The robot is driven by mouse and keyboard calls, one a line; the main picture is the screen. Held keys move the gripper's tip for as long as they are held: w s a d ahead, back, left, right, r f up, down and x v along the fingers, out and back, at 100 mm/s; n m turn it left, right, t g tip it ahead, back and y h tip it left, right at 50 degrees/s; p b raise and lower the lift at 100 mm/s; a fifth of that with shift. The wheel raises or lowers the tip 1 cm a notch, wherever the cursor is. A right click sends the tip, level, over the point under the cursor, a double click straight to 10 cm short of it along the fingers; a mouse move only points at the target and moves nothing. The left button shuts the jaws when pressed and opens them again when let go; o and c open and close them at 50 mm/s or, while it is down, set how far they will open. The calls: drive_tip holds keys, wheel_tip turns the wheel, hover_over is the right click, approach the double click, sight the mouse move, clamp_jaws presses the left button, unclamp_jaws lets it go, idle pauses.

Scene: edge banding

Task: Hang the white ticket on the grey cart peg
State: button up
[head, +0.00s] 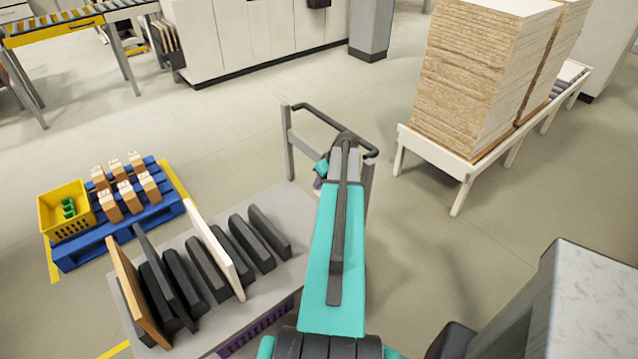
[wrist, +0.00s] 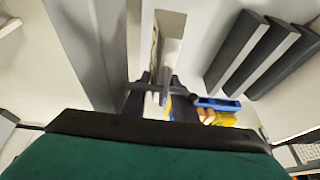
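My gripper (wrist: 159,84) shows in the wrist view as two dark fingers with a gap between them. A small grey piece crosses between the fingers; I cannot tell if it is gripped. A pale narrow panel with marks on its left edge, possibly the white ticket (wrist: 168,55), lies just beyond the fingertips. I cannot tell if it touches them. A broad grey cart post (wrist: 90,45) stands to the left of the fingers. I cannot make out the peg. In the head view my arm reaches to the cart's handle (head: 320,112) and hides most of the gripper.
The grey cart (head: 275,203) carries several upright black dividers, a white panel (head: 215,250) and a wooden board (head: 138,290). A blue pallet (head: 115,235) with small boxes and a yellow crate (head: 67,210) stand left. Stacked boards (head: 470,85) stand right. Floor behind the cart is clear.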

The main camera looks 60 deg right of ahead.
drive_tip(key=o, duration=0.5)
drive_tip(key=shift+s+a+f, duration=0.1)
drive_tip(key=shift+s+f, duration=0.3)
drive_tip(key=shift+f, duration=0.05)
drive_tip(key=shift+c, duration=0.2)
drive_tip(key=shift+s, duration=0.1)
drive_tip(key=b+v, duration=0.1)
drive_tip(key=v, duration=0.6)
drive_tip(key=b+v, duration=0.1)
drive_tip(key=v, duration=0.3)
drive_tip(key=shift+w+d+r+b, duration=0.15)
drive_tip(key=shift+w+d+b, duration=0.1)
drive_tip(key=shift+w+b, duration=0.15)
drive_tip(key=shift+w+b+v, duration=0.1)
drive_tip(key=shift+b+v, duration=0.1)
drive_tip(key=shift+v, duration=0.6)
drive_tip(key=shift+w+b+v, duration=0.15)
drive_tip(key=shift+v, duration=0.7)
drive_tip(key=shift+r, duration=0.1)
drive_tip(key=shift+a, duration=0.15)
